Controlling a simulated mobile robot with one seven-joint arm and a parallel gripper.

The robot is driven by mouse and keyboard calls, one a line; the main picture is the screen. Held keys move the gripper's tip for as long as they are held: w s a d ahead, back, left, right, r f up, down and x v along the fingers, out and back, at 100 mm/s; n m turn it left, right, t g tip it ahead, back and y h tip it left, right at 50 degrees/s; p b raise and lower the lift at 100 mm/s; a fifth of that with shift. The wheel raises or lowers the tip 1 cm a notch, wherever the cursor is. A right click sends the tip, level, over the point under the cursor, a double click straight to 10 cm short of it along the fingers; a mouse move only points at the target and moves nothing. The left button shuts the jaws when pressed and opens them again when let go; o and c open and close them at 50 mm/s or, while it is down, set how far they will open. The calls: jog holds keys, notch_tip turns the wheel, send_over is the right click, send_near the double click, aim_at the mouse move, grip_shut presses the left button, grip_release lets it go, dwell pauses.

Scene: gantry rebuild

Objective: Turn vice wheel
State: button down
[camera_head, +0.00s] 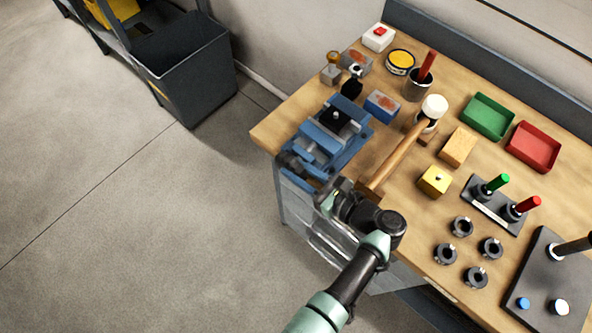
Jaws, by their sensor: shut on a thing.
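The blue vice (333,128) stands on the left end of the wooden bench, with a dark block with a light top knob between its jaws. Its front end, with dark round parts (291,164), points toward the bench's near left edge. My gripper (332,194) is at the near edge, just below and right of the vice's front. It is shut on what looks like the rim of the vice wheel. The fingers and my wrist cover most of this contact, so the grip and the wheel's angle do not show clearly.
A mallet (401,156) lies close right of my gripper, its wooden handle reaching toward my wrist. A blue box (382,106), a wooden block (458,147) and a yellow block (434,180) stand nearby. Several dark rings lie to the right. The floor on the left is clear.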

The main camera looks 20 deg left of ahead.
jog(key=shift+d+f+t+y+b, duration=0.2)
jog(key=shift+t+y+b, duration=0.2)
jog(key=shift+y+b, duration=0.65)
jog(key=shift+a, duration=0.1)
jog(key=c, duration=0.9)
grip_release()
jog(key=b+v, duration=0.2)
jog(key=v, duration=1.1)
jog(key=shift+f+b, duration=0.1)
jog(key=shift+b, duration=0.25)
